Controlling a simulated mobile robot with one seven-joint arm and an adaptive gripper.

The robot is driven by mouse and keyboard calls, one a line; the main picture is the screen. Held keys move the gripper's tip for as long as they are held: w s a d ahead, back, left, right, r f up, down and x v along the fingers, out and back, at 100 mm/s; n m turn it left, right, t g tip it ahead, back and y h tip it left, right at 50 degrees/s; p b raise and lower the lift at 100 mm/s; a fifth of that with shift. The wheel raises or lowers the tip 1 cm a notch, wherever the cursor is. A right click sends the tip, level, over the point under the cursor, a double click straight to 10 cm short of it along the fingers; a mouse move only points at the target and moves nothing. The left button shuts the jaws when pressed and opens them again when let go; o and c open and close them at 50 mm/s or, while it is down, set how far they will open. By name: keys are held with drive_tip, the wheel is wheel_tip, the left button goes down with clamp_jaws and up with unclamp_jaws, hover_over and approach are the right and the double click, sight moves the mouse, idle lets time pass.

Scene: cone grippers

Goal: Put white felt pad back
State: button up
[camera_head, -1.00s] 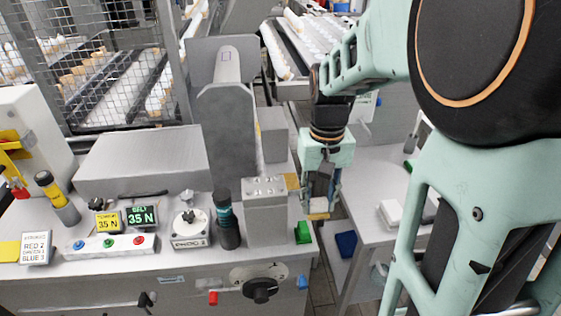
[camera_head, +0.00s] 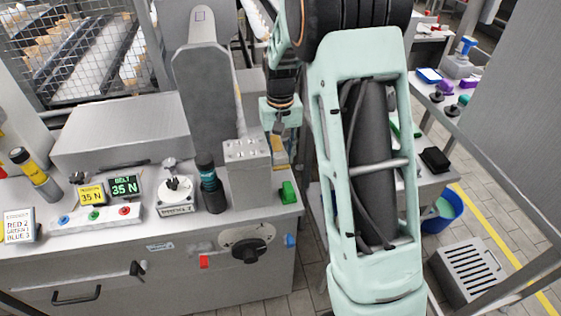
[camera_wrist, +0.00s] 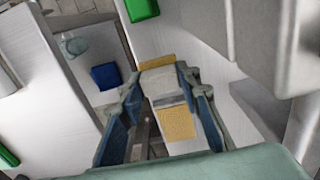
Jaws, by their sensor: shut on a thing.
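My gripper (camera_wrist: 162,88) points away from the wrist camera, with its two blue-grey fingers closed on a pale block. This block looks like the white felt pad (camera_wrist: 158,82) and sits between the fingertips. A tan strip (camera_wrist: 157,62) shows just beyond it, and a tan textured patch (camera_wrist: 179,125) lies between the fingers nearer the camera. I cannot tell whether these tan parts belong to the held piece. In the head view my gripper (camera_head: 277,128) is just right of the grey block, beside a tan piece (camera_head: 279,150); the pad is hidden there.
A grey block (camera_head: 247,162) and dark bottle (camera_head: 211,185) stand on the machine's right end. A green block (camera_head: 288,192) sits at its edge. A blue item (camera_wrist: 106,76) lies below in the wrist view. A blue bin (camera_head: 443,212) stands right.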

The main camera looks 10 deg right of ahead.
sight(281, 155)
drive_tip(key=shift+f, duration=1.3)
drive_tip(key=shift+s, duration=0.1)
drive_tip(key=shift+f, duration=0.2)
drive_tip(key=o, duration=1)
wheel_tip(281, 155, up, 12)
drive_tip(key=shift+r+p, duration=0.25)
drive_tip(key=shift+p, duration=0.2)
